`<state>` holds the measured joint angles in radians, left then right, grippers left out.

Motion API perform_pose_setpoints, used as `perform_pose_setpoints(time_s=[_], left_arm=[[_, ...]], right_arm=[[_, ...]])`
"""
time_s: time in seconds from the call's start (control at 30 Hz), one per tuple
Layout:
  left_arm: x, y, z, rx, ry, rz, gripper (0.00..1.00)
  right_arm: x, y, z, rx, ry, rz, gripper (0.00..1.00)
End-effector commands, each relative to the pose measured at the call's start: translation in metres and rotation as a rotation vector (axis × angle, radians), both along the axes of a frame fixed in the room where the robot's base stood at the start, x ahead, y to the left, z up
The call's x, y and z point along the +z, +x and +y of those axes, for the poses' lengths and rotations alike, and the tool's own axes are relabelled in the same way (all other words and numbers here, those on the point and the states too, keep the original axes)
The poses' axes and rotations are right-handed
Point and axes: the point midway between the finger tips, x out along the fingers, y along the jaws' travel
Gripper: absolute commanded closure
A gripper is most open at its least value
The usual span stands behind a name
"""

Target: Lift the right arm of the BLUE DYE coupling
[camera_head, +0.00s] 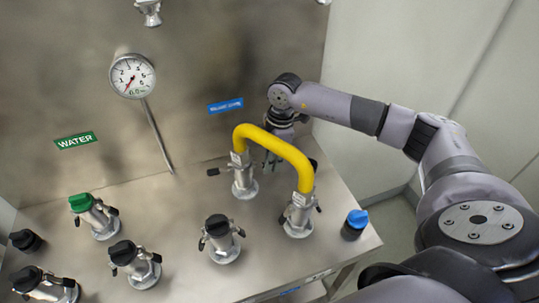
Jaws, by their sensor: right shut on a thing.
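A yellow hose (276,146) arches between two silver couplings on the steel bench. The rear coupling (242,180) stands upright below a blue label (226,106) whose text is too small to read. Its left arm (214,172) sticks out sideways with a black tip. My right gripper (271,160) points down just right of this coupling, partly behind the yellow hose. It is shut on what appears to be the coupling's right arm, which the fingers and hose mostly hide. The front coupling (298,216) holds the hose's other end. My left gripper is not in view.
A blue cap (355,222) stands near the bench's right edge. Black-capped couplings (221,238) and a green-capped one (95,215) stand to the left. A pressure gauge (132,76) and a green WATER label (76,141) are on the steel back panel.

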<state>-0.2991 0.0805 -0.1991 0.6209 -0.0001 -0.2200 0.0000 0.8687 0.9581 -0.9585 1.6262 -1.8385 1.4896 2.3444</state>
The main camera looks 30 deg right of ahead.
Motion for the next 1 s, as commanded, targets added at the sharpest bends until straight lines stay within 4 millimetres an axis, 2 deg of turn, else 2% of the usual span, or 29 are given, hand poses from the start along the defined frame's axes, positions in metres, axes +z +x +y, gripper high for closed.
perform_pose_setpoints(time_s=[0.03,0.1,0.47,0.5,0.8,1.0], left_arm=[[0.0114,0.0002,-0.0001,0.000,0.000,-0.001,0.63],[0.0139,0.0004,-0.0002,0.000,0.000,-0.001,0.63],[0.0135,0.0002,-0.0004,-0.001,0.000,0.000,0.63],[0.0135,0.0001,-0.0005,-0.001,-0.001,0.000,0.63],[0.0134,-0.0004,-0.0006,-0.001,-0.001,0.000,0.63],[0.0134,-0.0006,-0.0006,-0.001,-0.001,0.001,0.63]], right_arm=[[0.0083,0.0003,0.0019,0.004,-0.041,0.010,1.00],[0.0086,0.0003,0.0011,0.004,-0.090,0.022,1.00],[0.0067,0.0000,-0.0009,-0.001,-0.133,0.030,1.00],[0.0067,0.0001,-0.0010,-0.001,-0.133,0.030,0.83],[0.0068,0.0000,-0.0011,-0.001,-0.131,0.031,0.63],[0.0067,0.0000,-0.0011,-0.001,-0.131,0.031,0.63]])
